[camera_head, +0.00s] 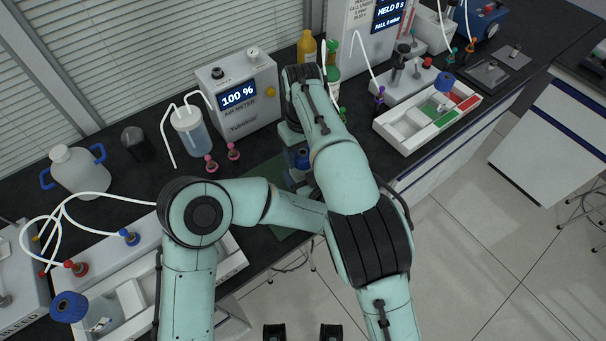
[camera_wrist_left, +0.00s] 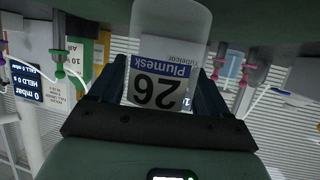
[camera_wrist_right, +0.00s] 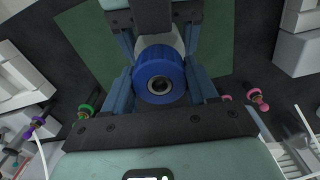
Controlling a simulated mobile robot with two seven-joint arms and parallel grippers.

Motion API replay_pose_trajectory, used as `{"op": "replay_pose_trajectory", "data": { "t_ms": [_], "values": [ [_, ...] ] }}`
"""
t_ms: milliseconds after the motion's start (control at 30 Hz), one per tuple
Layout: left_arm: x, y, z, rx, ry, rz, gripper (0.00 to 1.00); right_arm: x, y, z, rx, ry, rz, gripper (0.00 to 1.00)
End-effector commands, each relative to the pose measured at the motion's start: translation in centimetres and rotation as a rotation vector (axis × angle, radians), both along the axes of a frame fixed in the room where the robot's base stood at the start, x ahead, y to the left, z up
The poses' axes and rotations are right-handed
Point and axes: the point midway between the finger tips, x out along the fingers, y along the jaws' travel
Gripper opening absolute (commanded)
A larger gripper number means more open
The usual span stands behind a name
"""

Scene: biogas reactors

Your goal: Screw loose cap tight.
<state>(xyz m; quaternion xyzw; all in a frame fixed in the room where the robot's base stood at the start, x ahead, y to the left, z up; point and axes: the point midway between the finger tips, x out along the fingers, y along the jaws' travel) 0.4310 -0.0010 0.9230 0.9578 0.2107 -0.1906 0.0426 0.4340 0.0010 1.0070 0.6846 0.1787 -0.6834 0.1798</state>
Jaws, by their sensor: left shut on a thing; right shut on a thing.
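A bottle (camera_wrist_left: 160,50) with a white label reading "Plumesk 26" is between the fingers of my left gripper (camera_wrist_left: 160,84), which is shut on it. The bottle wears a blue ribbed cap (camera_wrist_right: 160,78) with a round port in its middle. My right gripper (camera_wrist_right: 161,88) is shut on this cap from above, one finger on each side. In the head view the cap (camera_head: 303,158) shows small between my arms; the bottle body is mostly hidden there. Whether the cap sits tight cannot be told.
A green mat (camera_wrist_right: 90,40) lies under the bottle. An air meter (camera_head: 238,95) reading "100 %" and a water bottle (camera_head: 190,130) stand behind at left. White trays (camera_head: 395,125) with another blue cap (camera_head: 444,82) are at right. A blue-handled jug (camera_head: 78,170) stands far left.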

Motion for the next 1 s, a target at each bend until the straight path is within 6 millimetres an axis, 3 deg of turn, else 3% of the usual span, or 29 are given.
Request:
{"op": "replay_pose_trajectory", "data": {
  "t_ms": [500,667,700,767,1000],
  "values": [
    [0.04,-0.07,0.07,0.0,-0.001,-0.002,0.0,-0.01,0.0,-0.05,0.003,0.002,-1.06,0.21],
    [0.04,-0.08,0.08,-0.001,-0.001,-0.003,0.0,-0.01,0.0,-0.05,0.003,0.001,-1.1,0.21],
    [0.03,-0.09,0.08,-0.001,-0.001,-0.003,0.0,0.0,0.0,-0.05,0.003,0.001,-1.099,0.61],
    [0.03,-0.09,0.08,-0.001,-0.001,-0.003,0.0,0.0,0.0,-0.05,0.003,0.001,-1.099,0.8],
    [0.11,0.11,0.07,0.001,-0.002,0.002,0.0,-0.06,-0.16,-0.09,-0.002,0.002,-1.1,0.83]
  ]
}}
